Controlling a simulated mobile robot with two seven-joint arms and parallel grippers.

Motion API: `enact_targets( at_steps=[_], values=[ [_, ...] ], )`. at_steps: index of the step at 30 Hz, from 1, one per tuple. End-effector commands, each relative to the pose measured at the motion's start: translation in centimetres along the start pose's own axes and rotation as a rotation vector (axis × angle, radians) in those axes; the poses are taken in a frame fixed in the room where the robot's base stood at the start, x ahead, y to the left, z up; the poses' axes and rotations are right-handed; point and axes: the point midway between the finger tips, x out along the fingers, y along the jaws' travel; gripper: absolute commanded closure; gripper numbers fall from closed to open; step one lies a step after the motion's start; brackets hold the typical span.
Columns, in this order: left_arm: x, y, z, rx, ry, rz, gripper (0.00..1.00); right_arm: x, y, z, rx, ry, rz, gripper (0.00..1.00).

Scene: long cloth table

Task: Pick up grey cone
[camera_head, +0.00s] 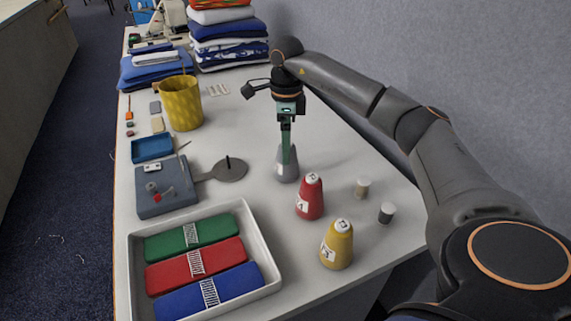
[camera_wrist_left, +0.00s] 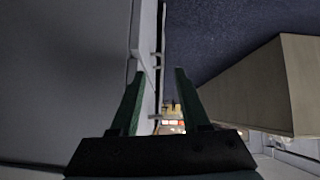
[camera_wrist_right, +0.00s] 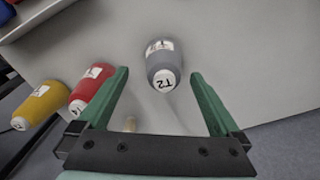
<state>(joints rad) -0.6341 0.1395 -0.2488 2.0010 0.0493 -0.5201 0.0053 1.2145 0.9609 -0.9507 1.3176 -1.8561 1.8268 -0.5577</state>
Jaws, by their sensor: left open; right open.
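The grey cone (camera_head: 281,172) stands upright on the table, behind the red cone (camera_head: 309,200). My right gripper (camera_head: 288,152) points down over the grey cone, with its fingers overlapping the cone's upper part in the head view. In the right wrist view the grey cone (camera_wrist_right: 161,58), with its T2 label, lies between and just beyond the open fingertips of the right gripper (camera_wrist_right: 159,75). No contact shows. My left gripper (camera_wrist_left: 159,73) is open and empty in the left wrist view. It is outside the head view.
A yellow cone (camera_head: 337,246) and two small spools (camera_head: 362,188) (camera_head: 387,212) stand to the front right. A white tray (camera_head: 276,262) holds green, red and blue bundles. A yellow mug (camera_head: 181,104) and folded cloths (camera_head: 228,32) are farther back. A wall (camera_head: 450,70) runs along the right.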

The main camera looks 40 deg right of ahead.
Motion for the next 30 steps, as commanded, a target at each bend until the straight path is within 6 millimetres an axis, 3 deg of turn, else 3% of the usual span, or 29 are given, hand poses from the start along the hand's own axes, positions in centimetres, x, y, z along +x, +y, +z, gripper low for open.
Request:
enact_targets(
  at_steps=[3, 8, 18, 27, 30],
  values=[
    [0.1, 0.1, 0.0, 0.001, 0.001, 0.003, 0.54, 1.8, 0.0, 0.0, 0.0, 0.001, 0.002, 0.0],
    [0.2, 0.1, -0.1, 0.002, 0.001, 0.004, 0.54, 2.8, 0.0, 0.0, 0.0, 0.0, 0.001, 0.0],
    [0.6, 0.2, -0.2, 0.006, 0.005, 0.007, 0.54, 7.4, -0.4, -0.4, -0.001, 0.001, 0.002, 0.0],
    [0.6, 0.2, -0.2, 0.008, 0.005, 0.008, 0.54, 7.7, -0.5, -0.3, -0.001, -0.002, 0.0, 0.0],
    [0.5, 0.2, -0.2, 0.007, 0.005, 0.008, 0.54, 7.7, -0.5, -0.3, -0.001, -0.001, 0.0, 0.11]
  ],
)
